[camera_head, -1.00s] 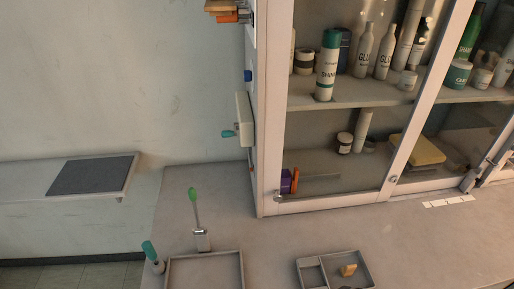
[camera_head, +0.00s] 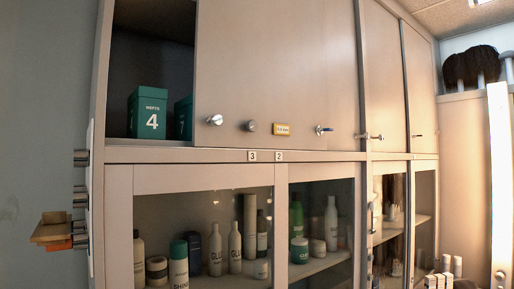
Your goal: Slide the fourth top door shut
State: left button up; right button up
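The upper cabinet has pale sliding doors. At the far left the top compartment (camera_head: 152,50) is open and dark inside. A green box (camera_head: 147,112) marked 4 stands in it, with another green box (camera_head: 184,117) partly hidden by the door. I cannot tell which front is the fourth. Neither gripper is in view.
Small 3 and 2 tags (camera_head: 252,156) (camera_head: 279,156) sit on the rail below. Glass lower doors (camera_head: 203,240) show bottles on shelves. A bracket with a wooden piece (camera_head: 52,229) projects from the cabinet's left side. A bright upright strip (camera_head: 502,180) stands at the right.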

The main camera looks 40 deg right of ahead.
aim_at(262, 62)
jog(key=z, duration=1.5)
